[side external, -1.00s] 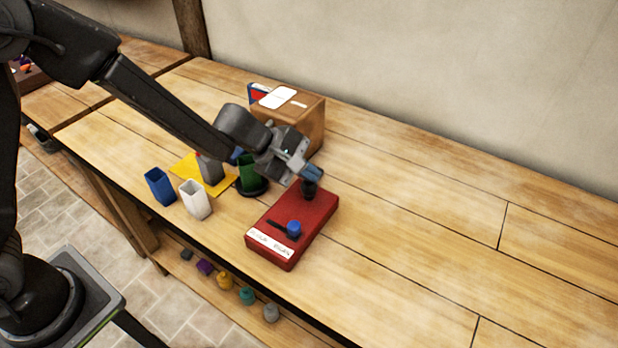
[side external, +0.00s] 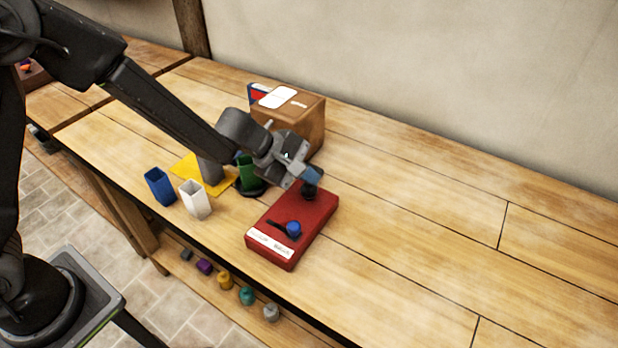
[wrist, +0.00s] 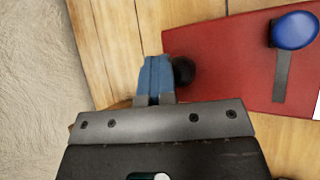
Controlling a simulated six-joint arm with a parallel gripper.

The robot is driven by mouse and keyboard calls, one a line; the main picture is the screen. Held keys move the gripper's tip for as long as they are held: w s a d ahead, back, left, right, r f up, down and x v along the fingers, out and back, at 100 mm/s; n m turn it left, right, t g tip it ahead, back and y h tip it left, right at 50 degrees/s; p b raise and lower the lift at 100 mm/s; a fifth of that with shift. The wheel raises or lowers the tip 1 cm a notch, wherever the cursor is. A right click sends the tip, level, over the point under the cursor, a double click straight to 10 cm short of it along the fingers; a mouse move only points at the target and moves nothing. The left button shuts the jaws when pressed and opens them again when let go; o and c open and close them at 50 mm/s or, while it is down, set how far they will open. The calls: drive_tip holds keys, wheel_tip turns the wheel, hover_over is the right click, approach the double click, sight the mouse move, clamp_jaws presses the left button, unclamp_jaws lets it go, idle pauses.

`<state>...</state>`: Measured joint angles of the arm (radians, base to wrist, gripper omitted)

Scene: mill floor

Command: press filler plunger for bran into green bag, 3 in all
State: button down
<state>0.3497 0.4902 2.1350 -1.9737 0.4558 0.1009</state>
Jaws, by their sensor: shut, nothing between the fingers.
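The red filler box (side external: 287,222) lies on the bench with a blue knob (side external: 293,229) on a dark slot and a white label at its near end. Its dark round plunger (side external: 311,190) is at the far end, partly hidden by my fingertips; it also shows in the wrist view (wrist: 184,71). My gripper (side external: 312,175) is shut and empty, with blue fingertips (wrist: 154,76) at the plunger's top. Whether they touch it I cannot tell. The green bag (side external: 247,171) stands upright on a dark round base (side external: 254,190), partly hidden behind my wrist. Its contents are not visible.
A blue bag (side external: 160,187) and a white bag (side external: 195,200) stand at the left. A yellow sheet (side external: 184,166) with a grey object (side external: 210,169) lies behind them. A brown box (side external: 309,124) stands behind my gripper. The bench's right side is clear.

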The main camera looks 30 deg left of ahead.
sight(308, 186)
drive_tip(key=shift+r, duration=1.3)
drive_tip(key=shift+r, duration=2.55)
